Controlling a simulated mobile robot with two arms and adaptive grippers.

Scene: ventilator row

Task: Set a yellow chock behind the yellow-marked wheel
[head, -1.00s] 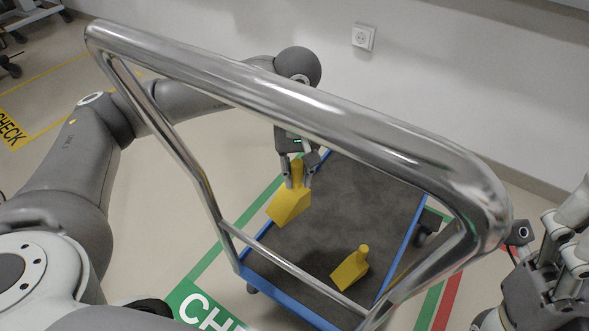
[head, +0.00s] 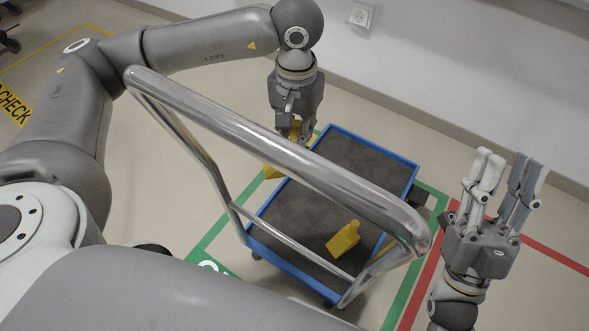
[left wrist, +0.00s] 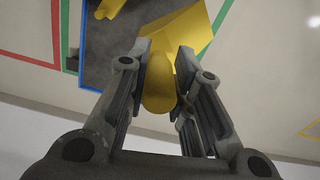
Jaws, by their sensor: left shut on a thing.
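My left gripper (head: 297,132) is shut on the handle of a yellow chock (head: 272,172), above the far left edge of the cart. The cart's handle bar partly covers the chock in the head view. The left wrist view shows the chock's wedge (left wrist: 190,35) beyond the fingers (left wrist: 160,78). A second yellow chock (head: 343,240) lies on the dark deck of the blue-rimmed cart (head: 370,149). My right gripper (head: 506,178) is open and empty, right of the cart. One dark caster (head: 418,196) shows at the cart's right side. I see no yellow mark on a wheel.
The cart's metal handle bar (head: 270,150) rises between the camera and the deck. Green floor tape (head: 205,243) and red tape (head: 420,285) run around the cart. A wall with a socket (head: 361,16) stands behind. The floor left of the cart is clear.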

